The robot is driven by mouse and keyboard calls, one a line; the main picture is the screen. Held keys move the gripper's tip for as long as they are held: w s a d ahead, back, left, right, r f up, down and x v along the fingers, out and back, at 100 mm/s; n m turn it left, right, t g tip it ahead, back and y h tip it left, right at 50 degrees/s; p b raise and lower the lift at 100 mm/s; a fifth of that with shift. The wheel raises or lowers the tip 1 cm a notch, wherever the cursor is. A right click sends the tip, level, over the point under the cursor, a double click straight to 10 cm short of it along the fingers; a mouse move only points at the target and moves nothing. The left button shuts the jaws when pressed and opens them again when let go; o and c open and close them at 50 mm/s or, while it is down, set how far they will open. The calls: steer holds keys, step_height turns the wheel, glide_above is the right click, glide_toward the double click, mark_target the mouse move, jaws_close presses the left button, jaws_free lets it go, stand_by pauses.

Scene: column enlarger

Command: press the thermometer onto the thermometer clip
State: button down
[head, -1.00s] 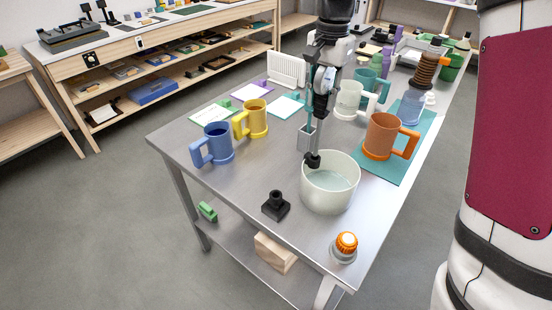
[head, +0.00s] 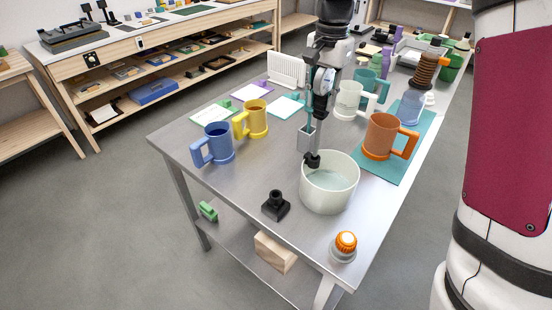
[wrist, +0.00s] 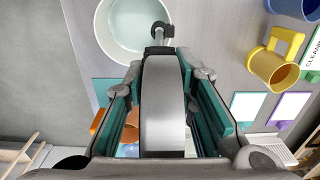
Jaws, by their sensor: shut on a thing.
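The thermometer shows in the wrist view as a grey metallic band (wrist: 165,105) between the two teal-padded fingers of my gripper (wrist: 158,95). My gripper is shut on it. The thermometer clip (head: 312,160) is a small black part on that rim, just below the grey piece. It also shows beyond the band in the wrist view (wrist: 159,46). I cannot tell whether thermometer and clip touch.
An orange mug (head: 381,138) stands right of the pot on a teal mat. Blue (head: 217,143) and yellow (head: 256,118) mugs stand to the left. A black stand (head: 276,206) and an orange-capped item (head: 345,243) are near the front. Bare metal table lies between.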

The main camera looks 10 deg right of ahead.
steer(key=shift+f+b, duration=0.8)
steer(key=shift+f, duration=5.1)
stand_by(0.7)
steer(key=c, duration=1.2)
jaws_free()
steer(key=shift+c, duration=0.2)
steer(key=shift+r, duration=0.1)
